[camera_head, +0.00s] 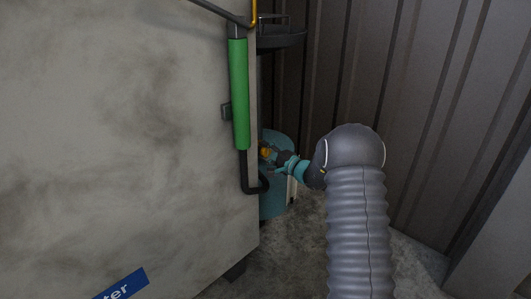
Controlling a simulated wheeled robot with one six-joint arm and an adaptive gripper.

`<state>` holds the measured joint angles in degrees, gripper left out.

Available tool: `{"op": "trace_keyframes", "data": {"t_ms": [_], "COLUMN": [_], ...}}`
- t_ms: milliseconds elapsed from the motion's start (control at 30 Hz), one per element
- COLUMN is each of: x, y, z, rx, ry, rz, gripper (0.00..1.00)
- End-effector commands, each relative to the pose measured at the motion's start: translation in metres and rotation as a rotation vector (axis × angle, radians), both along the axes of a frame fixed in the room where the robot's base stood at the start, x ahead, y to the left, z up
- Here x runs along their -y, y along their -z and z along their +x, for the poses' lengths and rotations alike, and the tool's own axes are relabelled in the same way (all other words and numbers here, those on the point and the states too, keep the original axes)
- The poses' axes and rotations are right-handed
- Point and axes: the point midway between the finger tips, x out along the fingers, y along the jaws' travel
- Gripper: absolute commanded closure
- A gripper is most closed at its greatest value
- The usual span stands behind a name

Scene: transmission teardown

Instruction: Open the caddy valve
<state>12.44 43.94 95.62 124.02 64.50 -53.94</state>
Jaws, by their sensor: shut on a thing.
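A teal gas bottle (271,207) stands in the gap behind the large dirty white box, partly hidden by its edge. The small orange-yellow valve (265,151) shows near the bottle's top. My gripper (275,156) reaches in from the right, with my ribbed grey arm behind it. Its fingertips are at the valve and shut on it. The fingers are small and dark here, and the valve's exact turn cannot be told.
The white box (120,120) fills the left side, with a green-sleeved handle (239,94) on its edge. A dark tray (282,38) is above the bottle. A corrugated wall (420,110) closes off the back and right. Bare floor (300,245) shows below.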

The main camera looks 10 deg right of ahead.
Motion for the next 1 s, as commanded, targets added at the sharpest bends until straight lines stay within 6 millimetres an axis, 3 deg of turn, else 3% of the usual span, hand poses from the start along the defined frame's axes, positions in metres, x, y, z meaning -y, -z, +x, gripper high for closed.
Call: {"op": "trace_keyframes", "data": {"t_ms": [700, 733, 800, 833, 1000], "x": [-0.0033, -0.0033, -0.0030, -0.0023, 0.0020], "y": [0.0013, 0.0013, 0.0012, 0.0012, 0.0009], "z": [-0.0008, -0.0008, -0.0007, -0.0006, -0.0003], "rx": [0.045, 0.045, 0.045, 0.045, 0.045], "ry": [-0.007, -0.007, -0.006, -0.005, 0.001], "rz": [-0.063, -0.063, -0.063, -0.064, -0.062], "gripper": [0.88, 0.51, 0.33, 0.29, 0.29]}}
